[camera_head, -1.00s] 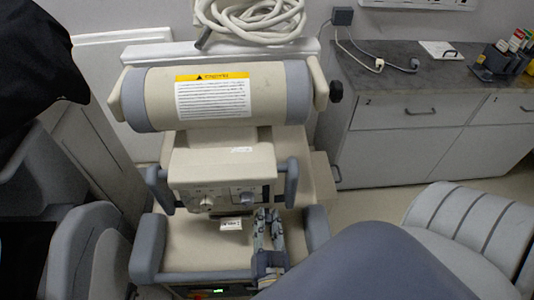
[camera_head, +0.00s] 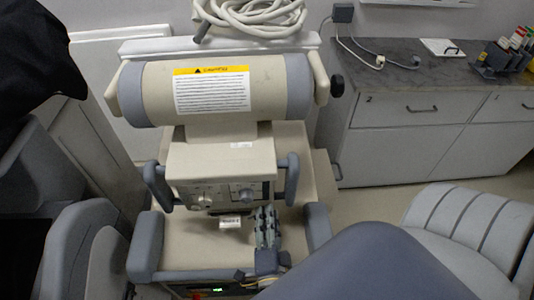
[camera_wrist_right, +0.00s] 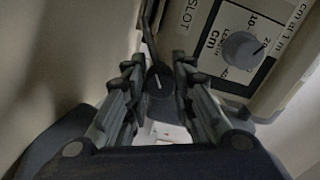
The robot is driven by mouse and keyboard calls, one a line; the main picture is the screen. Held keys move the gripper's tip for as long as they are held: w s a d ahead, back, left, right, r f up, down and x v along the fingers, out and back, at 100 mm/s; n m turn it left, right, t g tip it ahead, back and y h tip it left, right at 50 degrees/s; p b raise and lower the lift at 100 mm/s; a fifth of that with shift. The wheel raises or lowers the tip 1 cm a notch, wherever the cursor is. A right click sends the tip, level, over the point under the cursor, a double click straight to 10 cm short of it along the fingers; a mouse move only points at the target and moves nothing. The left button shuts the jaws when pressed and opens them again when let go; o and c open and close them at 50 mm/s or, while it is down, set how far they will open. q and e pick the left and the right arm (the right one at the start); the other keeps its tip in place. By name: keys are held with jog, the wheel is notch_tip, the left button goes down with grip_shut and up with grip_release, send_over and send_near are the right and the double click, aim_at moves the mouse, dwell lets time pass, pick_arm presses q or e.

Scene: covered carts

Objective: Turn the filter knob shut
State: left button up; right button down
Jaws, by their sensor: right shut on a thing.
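A beige machine (camera_head: 222,155) has a front control panel with a pale knob (camera_head: 203,198) on the left and a dark knob (camera_head: 245,195) on the right. My right gripper (camera_head: 265,210) is at the panel's lower right edge. In the right wrist view my right gripper (camera_wrist_right: 159,78) is shut on a small dark knob (camera_wrist_right: 159,84) with a white pointer line, which I take as the filter knob; its label is not readable. A grey knob (camera_wrist_right: 242,50) on a black dial with cm markings sits to its right, apart from the fingers. My left gripper is not in view.
A beige cylinder (camera_head: 270,90) with a caution label lies above the panel. Grey handles (camera_head: 291,179) flank the panel. A counter (camera_head: 440,75) stands at the right. A grey ribbed seat (camera_head: 465,235) is at the lower right.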

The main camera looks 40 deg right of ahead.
jog(key=shift+m, duration=0.6)
jog(key=c, duration=1.3)
grip_release()
jog(key=shift+c, duration=0.2)
jog(key=shift+s, duration=0.15)
jog(key=v, duration=0.7)
jog(key=shift+s, duration=0.15)
